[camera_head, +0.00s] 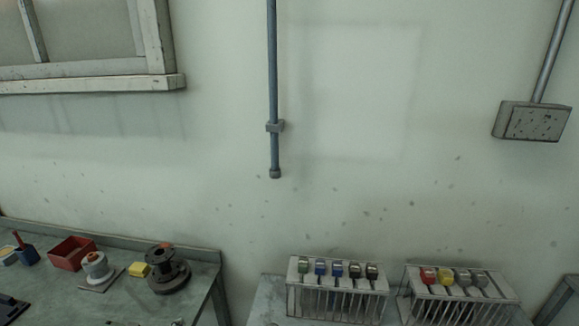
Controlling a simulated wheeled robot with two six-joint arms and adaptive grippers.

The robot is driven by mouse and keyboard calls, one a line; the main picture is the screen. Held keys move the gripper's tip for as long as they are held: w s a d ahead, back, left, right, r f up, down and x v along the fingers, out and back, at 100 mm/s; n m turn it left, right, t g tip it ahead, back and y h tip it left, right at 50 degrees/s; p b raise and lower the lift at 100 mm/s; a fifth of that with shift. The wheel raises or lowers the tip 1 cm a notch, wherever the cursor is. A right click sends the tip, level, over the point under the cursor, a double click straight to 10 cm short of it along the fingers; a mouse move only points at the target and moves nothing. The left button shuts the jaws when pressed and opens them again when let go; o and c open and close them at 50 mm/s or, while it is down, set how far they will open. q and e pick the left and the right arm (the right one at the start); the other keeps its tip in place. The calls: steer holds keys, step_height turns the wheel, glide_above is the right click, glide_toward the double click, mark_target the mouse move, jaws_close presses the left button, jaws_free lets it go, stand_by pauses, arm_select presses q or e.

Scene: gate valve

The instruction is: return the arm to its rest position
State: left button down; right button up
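Neither of my arms nor my grippers shows in the head view. A dark flanged metal piece (167,272) with a reddish spot on top stands on the grey workbench (205,290) at the lower left. I cannot tell whether it is part of a valve.
The bench also holds a red bin (72,253), a whitish spool-like part (96,267), a yellow block (139,269) and a blue cup (27,254). Two racks (336,291) (459,295) with colored tags stand at the lower right. A pipe (273,85) and a grey box (533,122) are on the wall.

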arm_select(q)
steer(key=s+d+f+n+g+h, duration=0.1)
steer(key=s+d+n+g, duration=0.35)
steer(key=s, duration=0.45)
steer(key=s+d+f+n+g+h, duration=0.1)
steer(key=s+d+n+g+h, duration=0.15)
steer(key=s+n, duration=0.45)
steer(key=s+a+f+m+g, duration=0.1)
steer(key=s+f, duration=0.1)
steer(key=f, duration=1.2)
steer(key=s+a+f+g, duration=0.1)
steer(key=s+f, duration=0.1)
steer(key=f, duration=1.1)
steer(key=s+a+f+g, duration=0.1)
steer(key=s+f, duration=1.4)
steer(key=s, duration=0.3)
steer(key=shift+y, duration=0.35)
